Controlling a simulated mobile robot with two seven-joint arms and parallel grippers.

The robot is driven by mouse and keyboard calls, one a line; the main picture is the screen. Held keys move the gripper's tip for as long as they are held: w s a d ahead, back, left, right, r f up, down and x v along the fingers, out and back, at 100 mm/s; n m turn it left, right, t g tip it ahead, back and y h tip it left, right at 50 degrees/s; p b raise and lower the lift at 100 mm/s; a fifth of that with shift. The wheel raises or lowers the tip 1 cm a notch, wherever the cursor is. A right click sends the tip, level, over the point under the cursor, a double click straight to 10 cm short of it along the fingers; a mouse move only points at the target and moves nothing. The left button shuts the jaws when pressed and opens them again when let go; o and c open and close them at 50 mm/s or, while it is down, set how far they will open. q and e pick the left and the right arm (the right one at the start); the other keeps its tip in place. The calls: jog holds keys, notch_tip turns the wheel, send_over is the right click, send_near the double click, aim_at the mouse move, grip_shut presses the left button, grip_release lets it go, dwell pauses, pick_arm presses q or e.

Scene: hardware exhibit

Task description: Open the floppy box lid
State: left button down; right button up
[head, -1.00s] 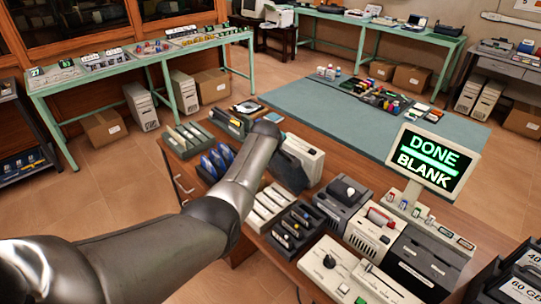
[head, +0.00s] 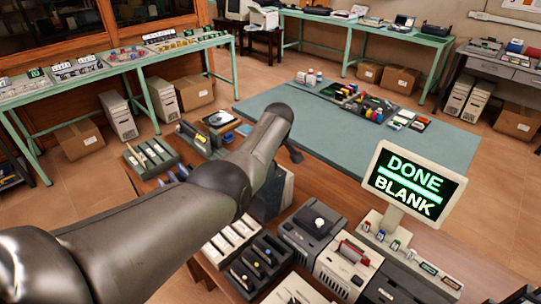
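My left arm (head: 225,185) comes in from the lower left and reaches over the left part of the brown table. Its wrist end (head: 277,115) is above the table's far edge. My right gripper is not in view.
A sign reading DONE and BLANK (head: 415,183) stands on the right of the brown table. A dark tray of small items (head: 238,277) and beige devices (head: 346,268) fill the front. Slotted trays (head: 150,158) stand left of the arm. A teal mat (head: 345,150) lies beyond.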

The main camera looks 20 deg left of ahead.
pick_arm(q)
jog(key=shift+w+r, duration=0.15)
dwell(0.3)
jog(key=c, duration=1)
grip_release()
jog(key=shift+o, duration=0.2)
jog(key=shift+p+v, duration=0.75)
jog(key=shift+v, duration=0.1)
jog(key=p+v, duration=0.2)
jog(key=v, duration=1.1)
jog(key=shift+s, duration=0.3)
jog(key=shift+d+r, duration=0.1)
jog(key=shift+r, duration=0.05)
